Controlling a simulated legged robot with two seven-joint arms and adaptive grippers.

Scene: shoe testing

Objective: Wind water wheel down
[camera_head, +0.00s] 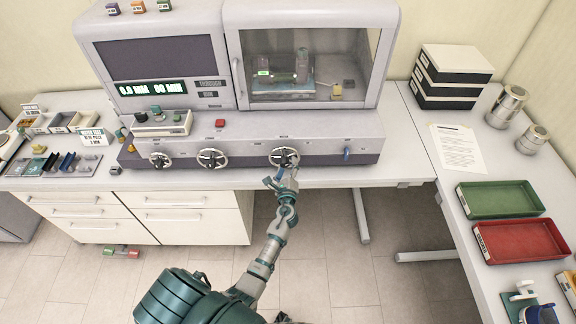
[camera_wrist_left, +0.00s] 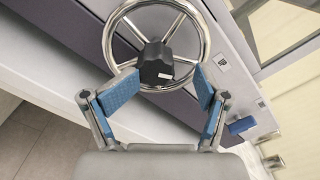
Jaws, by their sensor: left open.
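Three silver handwheels line the front of the grey testing machine: a left one (camera_head: 160,160), a middle one (camera_head: 211,158) and a right one (camera_head: 284,157). I cannot read which is labelled water. My left gripper (camera_head: 283,180) is just in front of the right wheel. In the left wrist view this wheel (camera_wrist_left: 108,42) shows its spokes and dark hub (camera_wrist_left: 156,64). The blue-padded fingers of my left gripper (camera_wrist_left: 163,88) are open, one on each side below the hub, with nothing clearly gripped between them. My right gripper is not in view.
A blue knob (camera_head: 347,153) sits right of the wheels; it also shows in the left wrist view (camera_wrist_left: 240,125). A small control box (camera_head: 160,123) stands on the machine's left ledge. Green (camera_head: 500,199) and red (camera_head: 520,239) trays lie on the right table.

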